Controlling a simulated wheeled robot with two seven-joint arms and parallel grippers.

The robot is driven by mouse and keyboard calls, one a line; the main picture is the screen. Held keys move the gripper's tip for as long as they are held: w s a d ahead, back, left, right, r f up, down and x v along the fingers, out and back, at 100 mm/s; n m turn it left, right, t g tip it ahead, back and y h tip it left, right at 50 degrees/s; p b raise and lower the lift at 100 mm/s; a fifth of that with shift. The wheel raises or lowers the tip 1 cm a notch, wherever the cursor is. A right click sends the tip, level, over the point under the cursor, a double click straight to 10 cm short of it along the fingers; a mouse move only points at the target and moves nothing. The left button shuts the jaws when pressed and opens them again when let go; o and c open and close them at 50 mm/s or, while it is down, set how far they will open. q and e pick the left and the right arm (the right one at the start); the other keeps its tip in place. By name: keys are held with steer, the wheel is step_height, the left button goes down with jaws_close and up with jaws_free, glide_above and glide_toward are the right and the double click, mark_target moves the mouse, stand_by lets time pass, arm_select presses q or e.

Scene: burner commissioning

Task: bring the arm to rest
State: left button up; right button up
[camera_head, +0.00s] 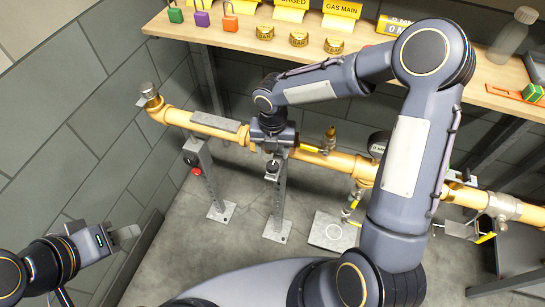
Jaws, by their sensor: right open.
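My right arm comes in from the lower right, bends at a high elbow and reaches left. Its gripper (272,150) points down over the yellow gas pipe (210,130), near the top of a grey pipe stand (280,205). The gripper body covers part of the pipe, and its fingertips are hard to make out. I see nothing held in it. I cannot tell whether it touches the pipe. My left gripper (125,234) is low at the left, in front of the grey wall and apart from the pipe. Whether its jaws are open is unclear.
A wooden shelf (300,52) runs behind my right arm, with padlocks (202,17), brass caps (264,32), yellow signs (340,8) and a bottle (515,35). Yellow-handled valves (328,143) sit on the pipe. The floor at lower left is clear.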

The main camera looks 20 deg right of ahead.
steer(key=shift+r, duration=0.7)
steer(key=shift+s+d+r, duration=0.1)
steer(key=shift+d+r, duration=0.05)
steer(key=shift+r, duration=0.05)
steer(key=s+d+r+m+t, duration=0.2)
steer(key=s+d+r+m, duration=0.65)
steer(key=m, duration=0.65)
steer(key=s+a+r+m+t+y, duration=0.1)
steer(key=s+r+m+t+y, duration=0.2)
steer(key=s+m, duration=1)
step_height(320, 180, up, 2)
steer(key=m, duration=0.5)
steer(key=shift+a+t+y, duration=0.2)
steer(key=shift+t+y, duration=0.1)
steer(key=shift+y, duration=0.1)
